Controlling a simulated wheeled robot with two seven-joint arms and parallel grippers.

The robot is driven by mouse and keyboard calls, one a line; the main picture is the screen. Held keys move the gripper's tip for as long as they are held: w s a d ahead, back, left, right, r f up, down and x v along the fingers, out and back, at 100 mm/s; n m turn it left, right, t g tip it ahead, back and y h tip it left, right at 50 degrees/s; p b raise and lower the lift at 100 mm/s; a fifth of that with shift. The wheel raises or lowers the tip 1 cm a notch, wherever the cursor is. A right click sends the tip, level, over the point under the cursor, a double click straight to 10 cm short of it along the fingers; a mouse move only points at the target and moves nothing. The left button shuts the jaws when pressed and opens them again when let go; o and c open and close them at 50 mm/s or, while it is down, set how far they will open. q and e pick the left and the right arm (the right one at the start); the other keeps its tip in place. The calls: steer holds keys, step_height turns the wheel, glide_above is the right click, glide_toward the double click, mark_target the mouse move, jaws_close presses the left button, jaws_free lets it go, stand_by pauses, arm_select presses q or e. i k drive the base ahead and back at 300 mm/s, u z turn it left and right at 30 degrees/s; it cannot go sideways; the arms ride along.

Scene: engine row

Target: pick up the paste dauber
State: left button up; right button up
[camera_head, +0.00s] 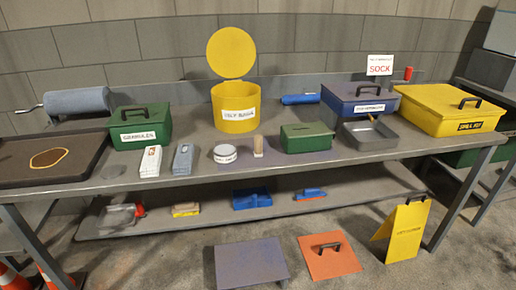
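No object is clearly marked as the paste dauber. A small upright tan piece with a darker foot (259,148) stands on a thin dark mat (264,164) near the middle of the bench; it may be the dauber, but it is too small to tell. A round white tin with a label (225,154) sits just to its left, apart from it. A thin tan handle (373,118) sticks up from a grey metal tray (369,141) at the right; what it belongs to is unclear. Neither of my grippers is in view.
The grey bench (328,167) also holds a green box (141,127), a yellow bin with raised round lid (236,108), a small green box (306,138), a blue box (359,103) and a yellow kit case (450,110). A yellow floor sign (405,232) stands in front.

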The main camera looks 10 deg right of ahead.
mark_target(258, 140)
steer(key=k, duration=0.65)
steer(key=u, duration=0.45)
steer(key=i, duration=1.8)
steer(key=z, duration=0.65)
